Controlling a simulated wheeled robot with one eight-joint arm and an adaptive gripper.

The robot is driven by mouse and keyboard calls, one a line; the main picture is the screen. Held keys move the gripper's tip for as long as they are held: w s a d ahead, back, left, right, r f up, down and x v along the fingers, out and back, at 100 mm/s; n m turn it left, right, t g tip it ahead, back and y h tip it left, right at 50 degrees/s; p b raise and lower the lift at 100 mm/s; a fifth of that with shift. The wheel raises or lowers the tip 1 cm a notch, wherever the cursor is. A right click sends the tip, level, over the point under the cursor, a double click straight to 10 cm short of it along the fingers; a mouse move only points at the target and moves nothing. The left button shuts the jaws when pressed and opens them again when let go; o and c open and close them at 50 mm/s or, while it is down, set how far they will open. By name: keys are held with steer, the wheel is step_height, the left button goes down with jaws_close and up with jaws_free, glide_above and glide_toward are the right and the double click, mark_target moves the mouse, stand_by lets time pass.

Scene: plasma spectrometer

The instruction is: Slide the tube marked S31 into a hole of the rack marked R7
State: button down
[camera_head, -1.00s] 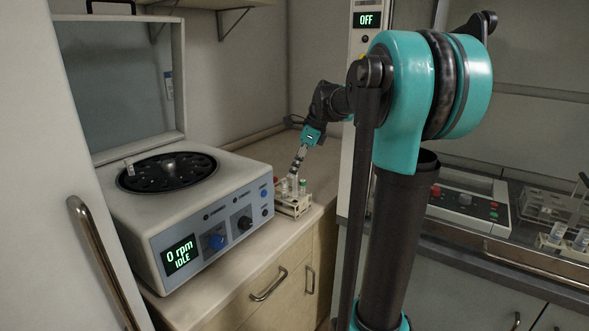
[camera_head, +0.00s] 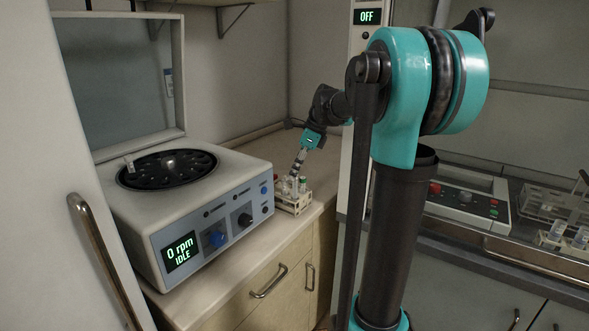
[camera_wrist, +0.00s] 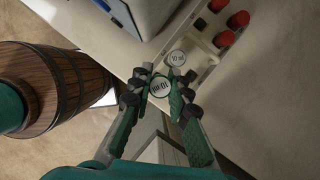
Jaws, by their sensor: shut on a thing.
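My gripper (camera_head: 297,168) points down over a small pale rack (camera_head: 295,207) on the counter beside the centrifuge. In the wrist view my gripper (camera_wrist: 160,90) is shut on a tube with a pale round top (camera_wrist: 159,88); its print is too small to read surely, and I cannot read S31. The tube's body is hidden below its top. A second round top, apparently printed 10 ml (camera_wrist: 177,58), stands close by. The rack also shows in the wrist view (camera_wrist: 203,52), with several red caps (camera_wrist: 225,39). I cannot read R7, or tell whether the held tube is inside a hole.
The centrifuge (camera_head: 215,238) stands close left of the rack, lid raised, reading 0 rpm IDLE. A green-capped tube (camera_head: 303,181) is at the rack's right. A wall stands behind. Another rack (camera_head: 556,242) with tubes is on the right bench. A wooden barrel (camera_wrist: 75,80) shows below.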

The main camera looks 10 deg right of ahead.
steer(key=shift+f, duration=1.15)
steer(key=shift+f, duration=1.25)
steer(key=c, duration=1.4)
jaws_free()
steer(key=shift+o, duration=0.2)
steer(key=shift+r, duration=0.1)
